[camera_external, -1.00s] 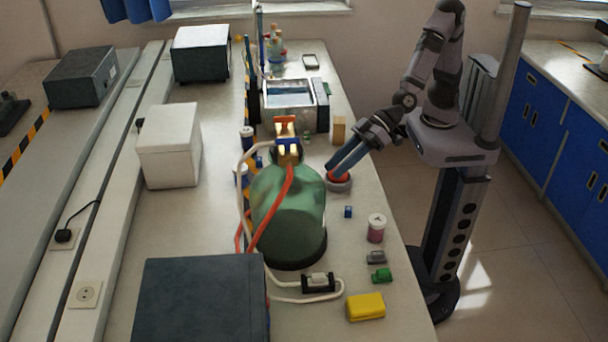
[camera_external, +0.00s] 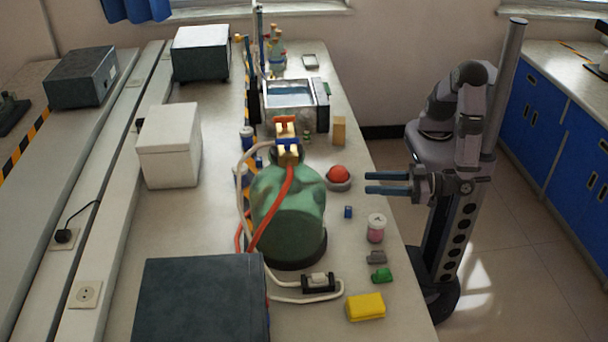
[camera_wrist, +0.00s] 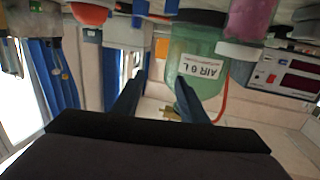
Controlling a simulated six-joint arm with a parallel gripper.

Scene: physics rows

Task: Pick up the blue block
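The small blue block (camera_external: 348,212) stands on the bench near its right edge, between the red ball and the pink jar, in the external view. A small blue shape at the top edge of the wrist view (camera_wrist: 169,7) looks like the same block. My gripper (camera_external: 368,183) has two blue fingers, apart and level, with nothing between them. It is above and right of the block in the external view, its fingertips reaching in over the bench edge. In the wrist view my gripper (camera_wrist: 157,82) is also open and empty.
A red ball (camera_external: 338,173) sits on a grey round holder. A pink jar (camera_external: 376,228) with a white lid stands close to the block. Grey and green (camera_external: 382,275) pieces and a yellow block (camera_external: 366,306) lie nearer. The green bottle (camera_external: 288,215) with hoses stands left.

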